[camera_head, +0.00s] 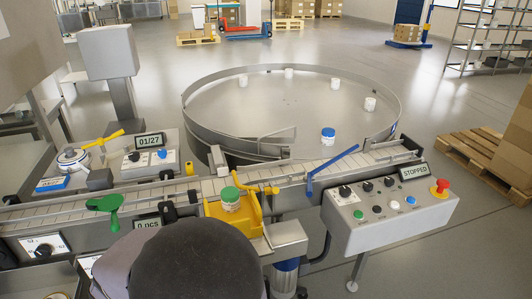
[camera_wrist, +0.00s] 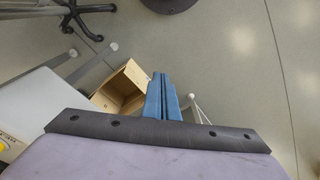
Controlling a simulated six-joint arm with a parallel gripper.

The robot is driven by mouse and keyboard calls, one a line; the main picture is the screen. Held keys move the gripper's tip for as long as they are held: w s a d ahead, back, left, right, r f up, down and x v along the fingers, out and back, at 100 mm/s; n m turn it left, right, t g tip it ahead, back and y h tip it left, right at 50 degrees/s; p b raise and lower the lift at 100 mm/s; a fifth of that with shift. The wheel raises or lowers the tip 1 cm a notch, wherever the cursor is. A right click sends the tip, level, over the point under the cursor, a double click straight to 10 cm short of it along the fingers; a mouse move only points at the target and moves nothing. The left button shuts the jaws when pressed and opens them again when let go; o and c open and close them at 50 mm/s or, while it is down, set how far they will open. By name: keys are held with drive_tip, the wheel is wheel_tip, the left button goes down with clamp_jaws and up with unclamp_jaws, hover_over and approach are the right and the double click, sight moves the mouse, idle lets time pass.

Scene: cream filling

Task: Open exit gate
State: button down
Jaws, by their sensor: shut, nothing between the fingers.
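No label marks the exit gate, and I cannot tell which lever it is. In the head view, a blue lever (camera_head: 333,168) slants up and right across the right part of the conveyor (camera_head: 290,182). A yellow lever (camera_head: 258,189) sits beside a green-lidded jar (camera_head: 230,199) in a yellow holder (camera_head: 236,221). A green handle (camera_head: 105,203) stands at the conveyor's left front. My gripper (camera_wrist: 162,76) shows in the wrist view, its blue fingers shut and empty over floor, apart from any lever. In the head view my arm hides the front middle.
A control box (camera_head: 390,215) with knobs, a red button and a "STOPPED" display stands front right. A round table (camera_head: 285,110) behind the conveyor holds several white jars and one blue-lidded jar (camera_head: 328,136). In the wrist view, an open cardboard box (camera_wrist: 122,92) lies below, left of the fingers.

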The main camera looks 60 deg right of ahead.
drive_tip(key=w+d+r+m+p, duration=0.1)
drive_tip(key=w+d+r+p, duration=0.15)
drive_tip(key=r+p, duration=0.5)
drive_tip(key=w+d+r+m+p, duration=0.2)
drive_tip(key=w+r+p, duration=0.2)
drive_tip(key=r+p, duration=0.3)
drive_tip(key=w+d+r+m+h, duration=0.1)
drive_tip(key=w+d+r+m, duration=0.4)
drive_tip(key=d, duration=0.3)
drive_tip(key=d+r+m+g, duration=0.1)
drive_tip(key=d+r+m, duration=0.2)
drive_tip(key=d, duration=0.3)
drive_tip(key=s+d+r+m+g+h, duration=0.1)
drive_tip(key=d+r+m, duration=0.1)
drive_tip(key=d, duration=0.4)
drive_tip(key=d+r+m+g, duration=0.1)
drive_tip(key=d+r+m, duration=0.2)
drive_tip(key=d, duration=0.2)
drive_tip(key=s+d+r+m+g, duration=0.3)
drive_tip(key=s+d+r+m, duration=0.3)
drive_tip(key=s+d+m, duration=0.3)
drive_tip(key=s+d, duration=0.1)
drive_tip(key=d, duration=0.2)
drive_tip(key=shift+s+d+m+y, duration=0.15)
drive_tip(key=shift+s+m+y, duration=0.15)
drive_tip(key=shift+m, duration=0.1)
